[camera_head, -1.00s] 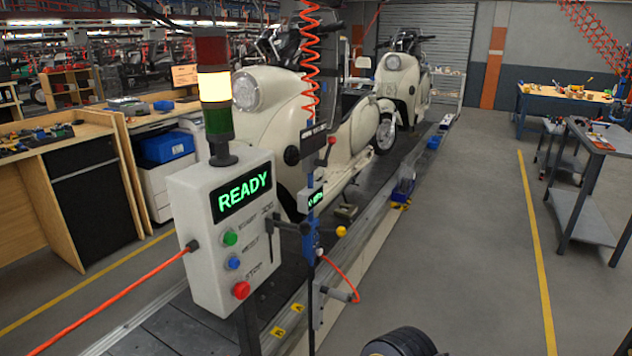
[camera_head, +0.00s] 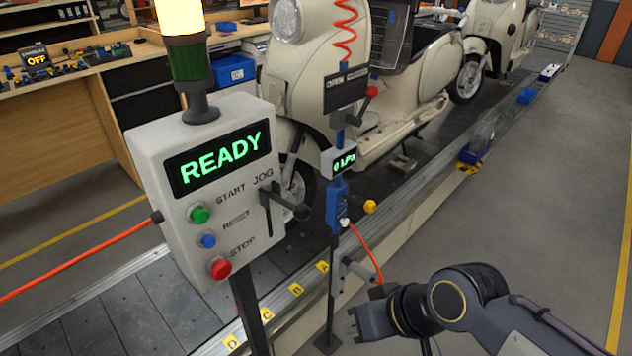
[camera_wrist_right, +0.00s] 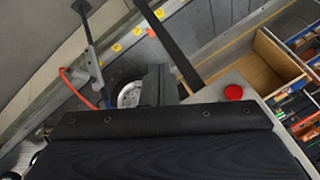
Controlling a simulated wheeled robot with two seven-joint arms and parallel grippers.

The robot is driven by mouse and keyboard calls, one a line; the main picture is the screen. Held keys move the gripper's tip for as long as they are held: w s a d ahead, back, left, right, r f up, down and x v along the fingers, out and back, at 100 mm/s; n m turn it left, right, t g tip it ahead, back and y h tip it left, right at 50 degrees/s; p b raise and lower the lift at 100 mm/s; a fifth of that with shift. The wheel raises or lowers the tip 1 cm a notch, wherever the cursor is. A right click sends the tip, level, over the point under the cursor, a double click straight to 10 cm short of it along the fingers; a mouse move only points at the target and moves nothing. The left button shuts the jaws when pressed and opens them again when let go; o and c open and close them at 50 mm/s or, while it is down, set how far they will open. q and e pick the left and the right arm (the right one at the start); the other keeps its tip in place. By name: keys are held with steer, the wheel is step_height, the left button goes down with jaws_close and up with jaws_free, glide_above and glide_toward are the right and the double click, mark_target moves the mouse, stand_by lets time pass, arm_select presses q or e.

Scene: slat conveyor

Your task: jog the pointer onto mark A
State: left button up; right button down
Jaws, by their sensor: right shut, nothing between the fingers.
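The control box (camera_head: 205,190) shows a green READY display (camera_head: 218,162). Its jog lever (camera_head: 300,211) sticks out at the right beside the JOG label. Yellow marks run along the conveyor's edge: mark A (camera_head: 323,266) is farthest and mark D (camera_head: 231,342) nearest. I cannot make out the pointer clearly. My right gripper (camera_head: 354,326) is shut and empty, low in the head view, below and right of the lever and apart from it. In the right wrist view, the yellow marks (camera_wrist_right: 137,31) show at the top and the red stop button (camera_wrist_right: 233,92) at the right. My left gripper is out of view.
Cream scooters (camera_head: 415,80) stand on the slat conveyor (camera_head: 130,318). The floor at right (camera_head: 560,180) is clear.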

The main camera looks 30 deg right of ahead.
steer(key=w+d+r+p, duration=0.1)
steer(key=w+d+r, duration=0.1)
steer(key=w+r, duration=0.3)
steer(key=w+d+r+n+g+y, duration=0.1)
steer(key=w+r, duration=0.4)
steer(key=r, duration=0.7)
steer(key=w+d+r+n+g+p, duration=0.1)
steer(key=w+d+r, duration=0.2)
steer(key=w+r, duration=0.3)
step_height(320, 180, up, 4)
steer(key=shift+d+f+y+p, duration=0.15)
steer(key=shift+d+y+p, duration=0.1)
steer(key=shift+y+p, duration=0.1)
steer(key=shift+w, duration=0.15)
glide_toward(286, 202)
steer(key=w, duration=0.2)
steer(key=shift+s+a+f+b, duration=0.15)
steer(key=shift+s+f, duration=0.2)
steer(key=shift+f, duration=0.35)
steer(key=shift+s+a+f+b, duration=0.2)
steer(key=shift+s+f, duration=0.15)
steer(key=shift+f, duration=0.3)
steer(key=shift+s+a+f+b, duration=0.15)
steer(key=shift+s+f, duration=0.15)
steer(key=shift+f, duration=0.4)
